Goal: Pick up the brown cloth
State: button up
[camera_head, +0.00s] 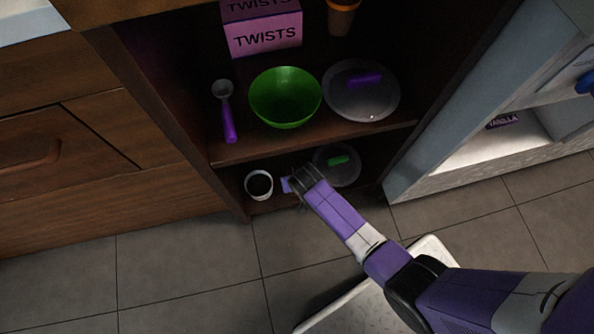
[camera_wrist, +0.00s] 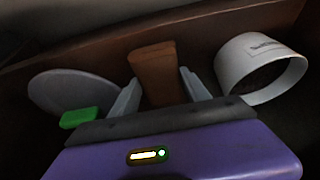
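A plain brown piece (camera_wrist: 152,62), which looks like the folded brown cloth, lies between the fingers of my gripper (camera_wrist: 160,80) in the wrist view. The fingers stand apart, one on each side of it, with a narrow gap visible at the right finger. In the head view my gripper (camera_head: 289,185) reaches into the low shelf of the cabinet. I cannot make out the cloth there; my gripper seems to hide it.
The shelf above holds a green bowl (camera_head: 285,97), a purple-handled scoop (camera_head: 229,125) and a purple-handled lid (camera_head: 362,92).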

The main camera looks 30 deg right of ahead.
jog(key=c, duration=0.9)
jog(key=shift+s+d+r+p, duration=0.1)
jog(key=shift+s+r+p, duration=0.05)
jog(key=shift+r+p, duration=0.45)
notch_tip(320, 180, up, 7)
jog(key=p, duration=0.4)
jog(key=shift+f, duration=0.1)
jog(key=s+d+p, duration=0.5)
jog(key=s+d, duration=0.7)
jog(key=s, duration=0.3)
jog(key=shift+s+f, duration=0.2)
jog(key=shift+f, duration=0.05)
jog(key=shift+d, duration=0.1)
